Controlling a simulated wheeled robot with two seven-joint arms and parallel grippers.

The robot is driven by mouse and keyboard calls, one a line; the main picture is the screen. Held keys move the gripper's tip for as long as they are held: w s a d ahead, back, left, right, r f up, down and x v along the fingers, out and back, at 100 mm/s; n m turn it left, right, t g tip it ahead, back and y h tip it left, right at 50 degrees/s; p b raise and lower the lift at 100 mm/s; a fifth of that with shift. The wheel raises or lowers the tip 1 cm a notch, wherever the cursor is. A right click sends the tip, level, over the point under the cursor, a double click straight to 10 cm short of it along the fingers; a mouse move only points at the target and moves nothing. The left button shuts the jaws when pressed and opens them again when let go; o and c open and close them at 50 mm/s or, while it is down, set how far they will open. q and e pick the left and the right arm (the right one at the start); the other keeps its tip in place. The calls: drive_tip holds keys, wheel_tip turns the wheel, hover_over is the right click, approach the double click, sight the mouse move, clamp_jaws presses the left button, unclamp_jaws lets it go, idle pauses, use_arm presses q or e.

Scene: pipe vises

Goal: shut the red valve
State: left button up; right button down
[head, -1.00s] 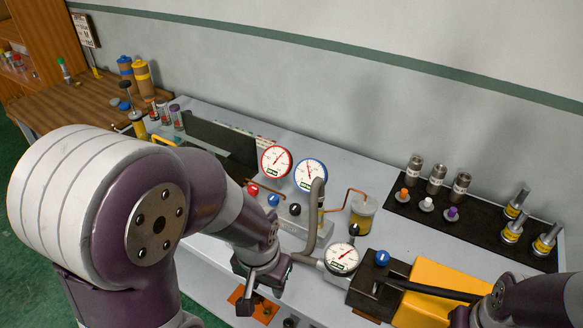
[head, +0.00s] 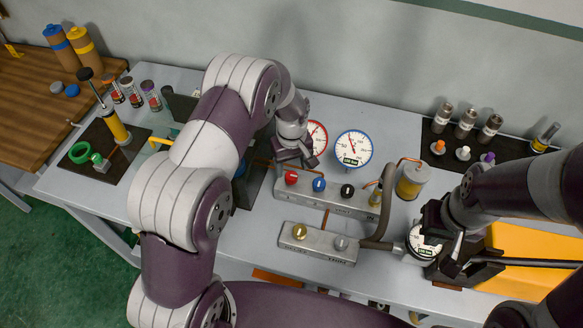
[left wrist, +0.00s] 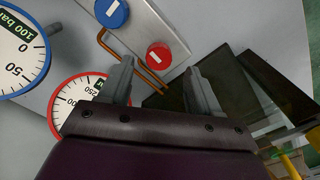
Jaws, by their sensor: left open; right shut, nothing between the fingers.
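The red valve (head: 291,177) is a round red knob with a white bar, at the left end of a grey manifold block (head: 340,204). It also shows in the left wrist view (left wrist: 158,56), beyond and between the fingertips. My left gripper (head: 297,163) is open just above and behind the red knob. Its two fingers (left wrist: 160,72) stand apart with nothing held, and I cannot tell whether they touch the knob. My right gripper (head: 450,262) is shut and empty at the right, by a small white gauge (head: 424,238) that it partly hides.
A blue knob (head: 319,184) and a black knob (head: 347,190) sit right of the red one. A red-rimmed gauge (head: 318,133) and a blue-rimmed gauge (head: 354,148) stand behind. A grey hose (head: 385,225) runs at the right.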

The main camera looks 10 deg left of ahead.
sight(292, 175)
use_arm(q)
drive_tip(key=f, duration=0.4)
drive_tip(key=shift+w+p, duration=0.3)
drive_tip(key=shift+p, duration=0.05)
drive_tip(key=shift+s+a+f, duration=0.1)
drive_tip(key=shift+a+f, duration=0.1)
drive_tip(key=shift+a, duration=0.05)
drive_tip(key=shift+s+d+r, duration=0.1)
drive_tip(key=shift+d, duration=0.15)
drive_tip(key=shift+c, duration=0.6)
drive_tip(key=shift+d, duration=0.1)
drive_tip(key=c, duration=0.9)
